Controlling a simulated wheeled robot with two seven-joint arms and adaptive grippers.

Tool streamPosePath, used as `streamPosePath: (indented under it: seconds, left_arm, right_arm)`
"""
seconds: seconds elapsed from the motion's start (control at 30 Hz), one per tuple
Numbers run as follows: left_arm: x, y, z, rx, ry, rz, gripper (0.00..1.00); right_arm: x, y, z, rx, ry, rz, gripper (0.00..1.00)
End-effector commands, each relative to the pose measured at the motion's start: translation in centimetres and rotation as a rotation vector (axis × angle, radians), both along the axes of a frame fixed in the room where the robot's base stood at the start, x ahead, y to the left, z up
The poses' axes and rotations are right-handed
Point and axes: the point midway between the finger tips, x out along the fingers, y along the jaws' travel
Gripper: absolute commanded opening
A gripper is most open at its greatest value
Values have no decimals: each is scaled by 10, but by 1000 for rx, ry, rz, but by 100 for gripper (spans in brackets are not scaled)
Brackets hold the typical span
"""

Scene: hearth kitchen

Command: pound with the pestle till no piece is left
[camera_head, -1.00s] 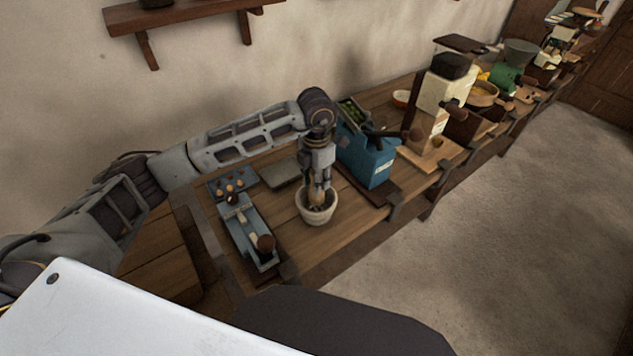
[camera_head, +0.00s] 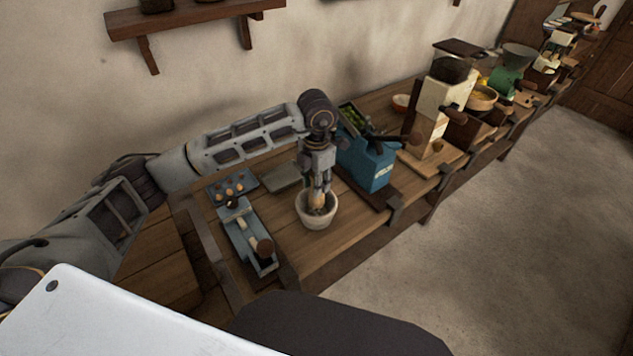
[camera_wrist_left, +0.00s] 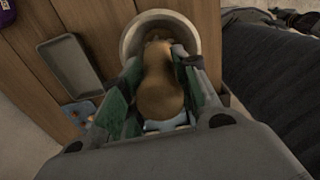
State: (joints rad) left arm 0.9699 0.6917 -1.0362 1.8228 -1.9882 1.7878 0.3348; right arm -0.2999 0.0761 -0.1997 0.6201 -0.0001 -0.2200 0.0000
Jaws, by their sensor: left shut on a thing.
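The pale mortar bowl (camera_head: 316,217) stands on the wooden counter. In the left wrist view the mortar (camera_wrist_left: 131,38) shows its rim around the pestle's lower end. The tan wooden pestle (camera_wrist_left: 160,85) is between the fingers of my left gripper (camera_wrist_left: 158,95), which is shut on it. In the head view my left gripper (camera_head: 318,190) points down over the mortar, with the pestle (camera_head: 317,203) reaching into the bowl. What lies inside the mortar is mostly hidden, so I cannot tell whether pieces are there. My right gripper is not in view.
A grey-blue tool with a round brown knob (camera_head: 264,247) lies left of the mortar. Behind it are a blue tray (camera_head: 222,190) with small round things and a flat grey tray (camera_head: 284,177). A blue machine (camera_head: 370,165) stands close on the right, with a cream grinder (camera_head: 436,98) beyond.

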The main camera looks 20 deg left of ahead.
Motion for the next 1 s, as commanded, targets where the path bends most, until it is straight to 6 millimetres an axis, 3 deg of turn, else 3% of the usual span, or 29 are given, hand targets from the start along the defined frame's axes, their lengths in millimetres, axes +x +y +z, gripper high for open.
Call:
streamPosePath:
  seconds: [0.57,1.0]
  left_arm:
    - [0,0,-5,-1,-1,0,0]
    - [0,0,-23,0,0,0,0]
  right_arm:
    - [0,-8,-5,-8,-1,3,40]
    - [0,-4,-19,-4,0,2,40]
